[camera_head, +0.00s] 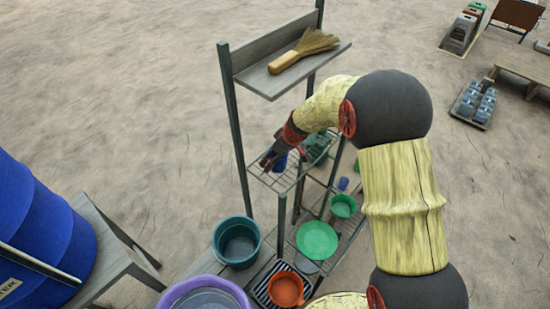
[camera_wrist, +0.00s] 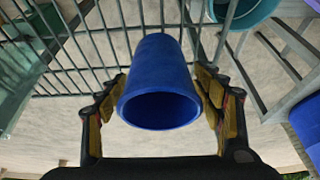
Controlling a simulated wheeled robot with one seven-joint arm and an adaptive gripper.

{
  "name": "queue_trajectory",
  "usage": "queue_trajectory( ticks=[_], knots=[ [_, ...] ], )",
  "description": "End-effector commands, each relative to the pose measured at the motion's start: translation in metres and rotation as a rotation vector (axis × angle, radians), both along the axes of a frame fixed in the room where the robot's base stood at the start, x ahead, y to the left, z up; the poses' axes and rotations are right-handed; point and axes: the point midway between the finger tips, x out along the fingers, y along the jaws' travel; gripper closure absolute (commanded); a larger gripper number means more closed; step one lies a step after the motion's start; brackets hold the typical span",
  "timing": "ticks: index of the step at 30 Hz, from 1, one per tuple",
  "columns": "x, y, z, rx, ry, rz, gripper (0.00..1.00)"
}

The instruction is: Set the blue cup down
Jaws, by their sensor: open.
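The blue cup (camera_wrist: 160,75) sits between the two fingers of my gripper (camera_wrist: 161,92) in the wrist view, its open mouth facing the camera. Wire shelf bars show behind it. In the head view, a small part of the blue cup (camera_head: 281,163) shows beside my gripper (camera_head: 269,158) at the wire shelf (camera_head: 283,180); the rest is hidden. My gripper is open, with one finger on each side of the cup.
A grey upper shelf with a brush (camera_head: 303,52) is above my gripper. Green items (camera_head: 318,147) stand to the right on the rack. Rack posts are close by.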

Motion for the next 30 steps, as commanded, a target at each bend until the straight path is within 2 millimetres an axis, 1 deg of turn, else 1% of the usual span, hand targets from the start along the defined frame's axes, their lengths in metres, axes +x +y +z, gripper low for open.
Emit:
queue_trajectory(
  ticks=[5, 8, 11, 18, 21, 27, 30],
  knots=[
    [0.0, 0.0, 0.001, 0.0, 0.0, 0.0, 0.33],
    [0.0, -0.001, 0.008, 0.001, -0.003, -0.001, 0.33],
    [-0.004, -0.006, 0.022, 0.001, -0.006, -0.001, 0.33],
    [-0.018, -0.02, 0.068, 0.0, -0.006, -0.001, 0.33],
    [-0.024, -0.025, 0.084, 0.001, -0.003, -0.002, 0.33],
    [-0.031, -0.032, 0.107, 0.0, -0.001, 0.0, 0.33],
    [-0.032, -0.033, 0.111, 0.0, 0.0, 0.0, 0.33]
  ],
)
